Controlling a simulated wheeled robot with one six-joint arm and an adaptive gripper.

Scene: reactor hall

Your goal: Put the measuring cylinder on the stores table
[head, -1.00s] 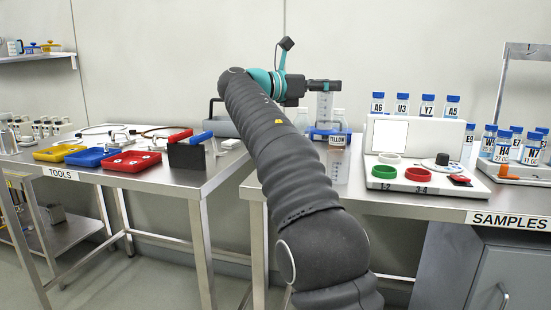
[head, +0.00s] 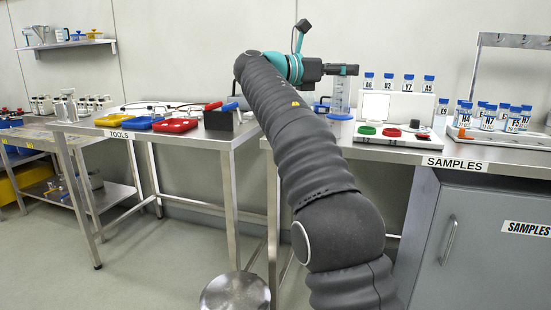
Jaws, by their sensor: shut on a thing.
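The measuring cylinder (head: 339,95) is a clear, upright vessel with graduation marks, near the back of the samples bench in the picture. My gripper (head: 343,70) is shut on its upper part, and the cylinder hangs below the jaws. Its lower end is partly hidden by my arm and by things behind, so I cannot tell its height above the bench. No table in view carries a readable stores label.
The samples bench (head: 456,163) holds blue-capped bottles (head: 490,117) and a white tray unit (head: 385,133). The tools bench (head: 195,140) holds coloured trays. A round stool (head: 234,292) stands low in front. Another table (head: 30,133) is at far left. Floor lies open at left.

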